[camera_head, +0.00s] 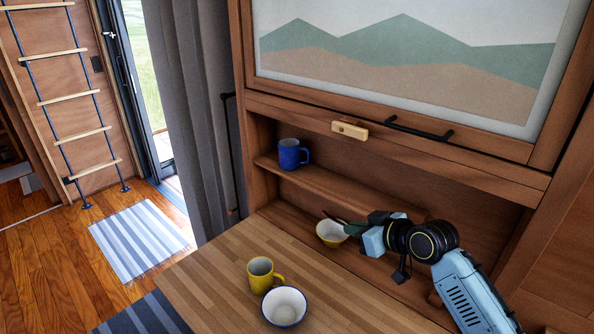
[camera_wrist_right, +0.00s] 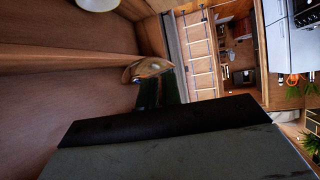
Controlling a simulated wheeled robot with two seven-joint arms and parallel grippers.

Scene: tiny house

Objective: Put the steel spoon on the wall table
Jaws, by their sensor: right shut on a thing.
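My right gripper (camera_head: 350,226) reaches in from the right, over the back of the wall table near the shelf niche. Its dark fingertips (camera_wrist_right: 158,92) are shut on the steel spoon, whose shiny bowl (camera_wrist_right: 148,70) sticks out past them in the right wrist view. In the head view the spoon is too small to make out clearly. The wall table (camera_head: 205,275) is a light striped wooden top at the lower middle. My left gripper is not in view.
A yellow mug (camera_head: 260,275) and a white bowl with a blue rim (camera_head: 285,307) stand on the table. A blue mug (camera_head: 291,154) is on the shelf (camera_head: 345,187). The table's left part is clear.

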